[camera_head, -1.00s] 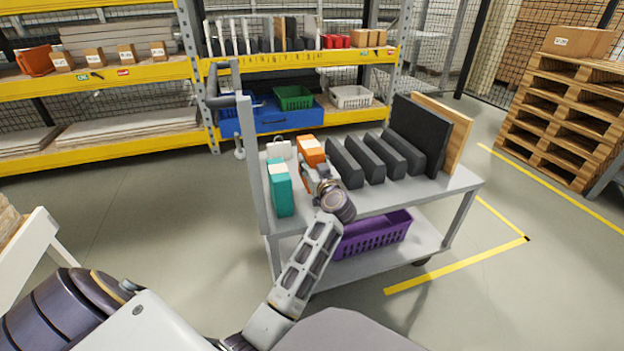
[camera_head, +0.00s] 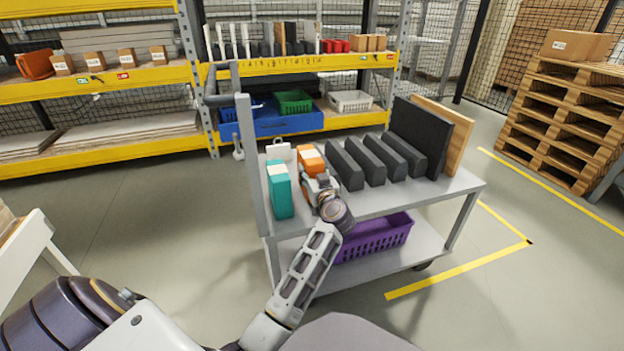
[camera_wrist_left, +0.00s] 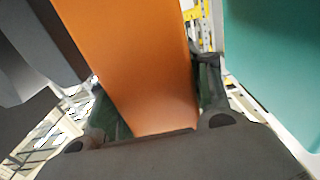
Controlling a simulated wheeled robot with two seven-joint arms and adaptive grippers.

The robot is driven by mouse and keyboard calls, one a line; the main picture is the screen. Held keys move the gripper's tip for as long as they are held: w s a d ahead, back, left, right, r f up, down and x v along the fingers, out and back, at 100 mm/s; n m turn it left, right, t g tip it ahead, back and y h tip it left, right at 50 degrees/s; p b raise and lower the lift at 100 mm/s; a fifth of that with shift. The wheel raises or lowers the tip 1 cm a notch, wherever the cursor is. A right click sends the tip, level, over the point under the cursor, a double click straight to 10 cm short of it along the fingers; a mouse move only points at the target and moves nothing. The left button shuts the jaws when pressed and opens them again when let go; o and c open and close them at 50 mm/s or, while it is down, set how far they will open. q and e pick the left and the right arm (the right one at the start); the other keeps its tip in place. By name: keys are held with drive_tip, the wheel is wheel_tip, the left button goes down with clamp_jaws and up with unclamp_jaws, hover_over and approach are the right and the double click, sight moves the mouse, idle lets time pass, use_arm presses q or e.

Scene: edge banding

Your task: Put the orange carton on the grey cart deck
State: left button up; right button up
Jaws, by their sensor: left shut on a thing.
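The orange carton (camera_head: 311,159) with a pale label on top is at the grey cart deck (camera_head: 384,202), between a teal carton (camera_head: 281,190) and the dark upright blocks. My left gripper (camera_head: 318,184) is shut on the orange carton from the near side. In the left wrist view the orange carton (camera_wrist_left: 135,60) fills the space between the two fingers (camera_wrist_left: 155,110). The gripper hides the carton's lower part in the head view, so I cannot tell whether its base touches the deck. My right gripper is not in view.
Several dark blocks (camera_head: 370,160), a black panel (camera_head: 418,137) and a wooden board (camera_head: 455,140) stand right of the carton. The teal carton is close on the left. A purple basket (camera_head: 375,238) is on the lower shelf. The deck's front right is bare.

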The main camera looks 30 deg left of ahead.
use_arm(q)
drive_tip(key=shift+f+b, duration=0.35)
drive_tip(key=shift+f, duration=0.4)
drive_tip(key=o, duration=1.2)
drive_tip(key=shift+f, duration=0.15)
drive_tip(key=shift+c, duration=0.2)
drive_tip(key=shift+o, duration=0.2)
